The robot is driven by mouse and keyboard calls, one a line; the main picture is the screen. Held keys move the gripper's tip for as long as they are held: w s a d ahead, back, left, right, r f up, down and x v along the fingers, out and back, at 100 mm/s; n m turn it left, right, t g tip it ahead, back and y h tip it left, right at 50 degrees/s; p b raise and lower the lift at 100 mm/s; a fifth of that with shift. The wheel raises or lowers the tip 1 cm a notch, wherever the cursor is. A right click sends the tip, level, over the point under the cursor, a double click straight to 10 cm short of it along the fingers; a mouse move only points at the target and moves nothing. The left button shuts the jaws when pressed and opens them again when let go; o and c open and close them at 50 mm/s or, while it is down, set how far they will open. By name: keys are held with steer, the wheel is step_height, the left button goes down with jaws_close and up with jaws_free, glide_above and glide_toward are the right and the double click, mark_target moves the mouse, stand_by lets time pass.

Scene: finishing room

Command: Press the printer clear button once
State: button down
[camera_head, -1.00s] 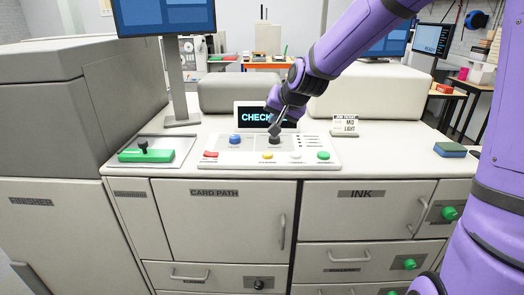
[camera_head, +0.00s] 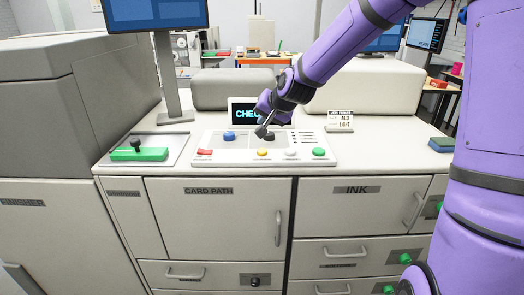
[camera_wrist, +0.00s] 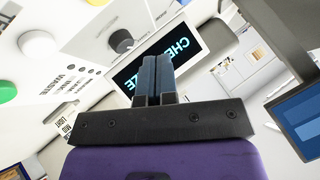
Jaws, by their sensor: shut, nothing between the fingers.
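The printer's control panel (camera_head: 212,156) lies on the white counter. It carries a red button (camera_head: 204,153), a blue button (camera_head: 229,136), a dark knob (camera_head: 269,138), a yellow button (camera_head: 262,153), a white button (camera_head: 290,153) and a green button (camera_head: 318,153). Their labels are too small to read, so I cannot tell which is clear. My gripper (camera_head: 262,131) is shut and empty, pointing down at the panel beside the dark knob; contact cannot be told. In the wrist view the closed fingers (camera_wrist: 155,75) overlap the screen, with the dark knob (camera_wrist: 121,40) beside them.
A small display (camera_head: 245,113) reading "CHE…" stands behind the panel, partly covered by my gripper. A job ticket card (camera_head: 340,120) stands to the right. A monitor post (camera_head: 171,75) rises behind left.

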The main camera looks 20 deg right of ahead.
mark_target(264, 150)
steer(key=shift+f, duration=3.25)
steer(key=shift+f, duration=0.1)
steer(key=shift+f, duration=0.3)
steer(key=shift+f, duration=0.35)
steer(key=shift+r, duration=0.15)
stand_by(0.3)
steer(key=shift+r, duration=0.65)
steer(key=shift+r, duration=0.1)
steer(key=shift+r, duration=2.4)
